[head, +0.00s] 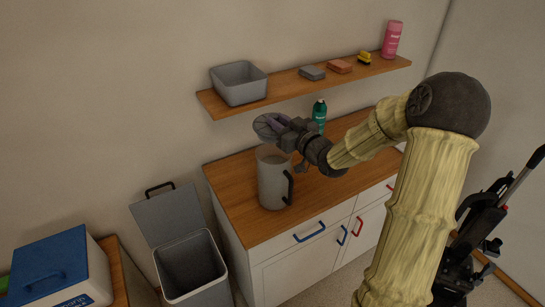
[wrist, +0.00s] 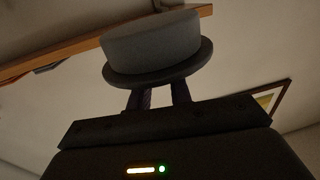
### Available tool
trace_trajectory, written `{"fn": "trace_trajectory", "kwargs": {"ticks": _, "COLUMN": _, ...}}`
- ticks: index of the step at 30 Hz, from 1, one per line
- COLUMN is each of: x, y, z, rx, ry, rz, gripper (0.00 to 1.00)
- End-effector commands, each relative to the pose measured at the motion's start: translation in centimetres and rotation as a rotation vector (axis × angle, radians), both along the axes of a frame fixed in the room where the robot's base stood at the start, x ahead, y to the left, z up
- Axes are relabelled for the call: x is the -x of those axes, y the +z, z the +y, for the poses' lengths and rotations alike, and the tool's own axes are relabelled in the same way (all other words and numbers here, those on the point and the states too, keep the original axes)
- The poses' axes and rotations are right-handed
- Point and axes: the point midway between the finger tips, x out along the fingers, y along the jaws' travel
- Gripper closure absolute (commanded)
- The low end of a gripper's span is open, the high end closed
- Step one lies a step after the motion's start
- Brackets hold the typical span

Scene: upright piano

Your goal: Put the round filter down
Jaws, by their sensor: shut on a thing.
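The round filter (head: 268,126) is a grey disc-like piece with a wider rim. In the wrist view the filter (wrist: 152,40) fills the upper middle, its rim at the two fingers. My gripper (head: 289,130) is shut on the filter's edge and holds it in the air over the wooden counter, below the shelf. The fingers of my gripper (wrist: 160,95) show in the wrist view. A tall grey container (head: 271,185) with a dark handle stands upright on the counter, below the filter in the head view. The exact gap between them is hard to tell.
A wall shelf (head: 290,88) holds a grey bin, sponges and a pink bottle. A green bottle (head: 319,113) stands on the counter behind my arm. The wooden counter (head: 238,205) has bare room around the container. An open grey trash bin (head: 190,266) stands at left.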

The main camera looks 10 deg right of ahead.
Motion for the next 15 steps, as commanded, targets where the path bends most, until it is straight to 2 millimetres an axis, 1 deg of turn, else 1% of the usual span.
{"fn": "trace_trajectory", "kwargs": {"ticks": 5, "x": 0.0, "y": 0.0, "z": 0.0, "rx": 0.0, "ry": 0.0, "rz": 0.0, "gripper": 1.0}}
{"fn": "trace_trajectory", "kwargs": {"ticks": 8, "x": 0.0, "y": -0.5, "z": 0.0, "rx": -0.001, "ry": 0.0, "rz": 0.003, "gripper": 1.0}}
{"fn": "trace_trajectory", "kwargs": {"ticks": 11, "x": 0.0, "y": -1.7, "z": 0.0, "rx": -0.004, "ry": 0.001, "rz": 0.004, "gripper": 1.0}}
{"fn": "trace_trajectory", "kwargs": {"ticks": 15, "x": 0.0, "y": -4.1, "z": 0.0, "rx": -0.004, "ry": 0.0, "rz": 0.005, "gripper": 1.0}}
